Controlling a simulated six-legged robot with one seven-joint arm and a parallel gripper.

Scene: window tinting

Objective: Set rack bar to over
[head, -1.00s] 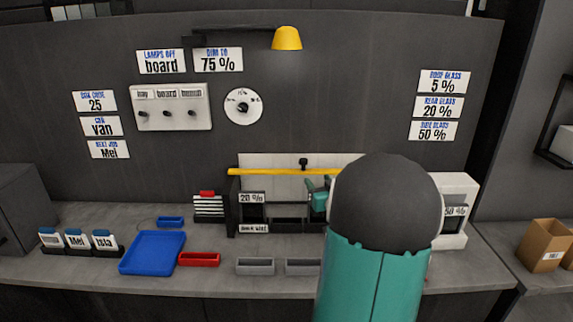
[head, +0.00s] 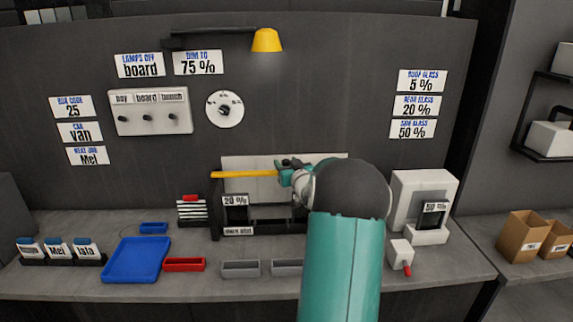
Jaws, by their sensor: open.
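The yellow rack bar (head: 245,174) lies level across the top front of the dark rack (head: 216,225), before a pale back panel. Its right part is hidden behind my arm. My gripper (head: 286,174) is at the bar, near the middle of the rack. The jaws are open; whether they touch the bar I cannot tell. A small black knob seen earlier above the bar is now close to or behind the gripper. The rack holds a card reading 20 % (head: 235,200) at its left.
A blue tray (head: 137,260), a red bin (head: 184,265) and grey bins (head: 240,268) stand along the bench front. A white machine (head: 405,190) and a white box with a red tip (head: 400,254) stand right. A yellow lamp (head: 267,40) hangs above.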

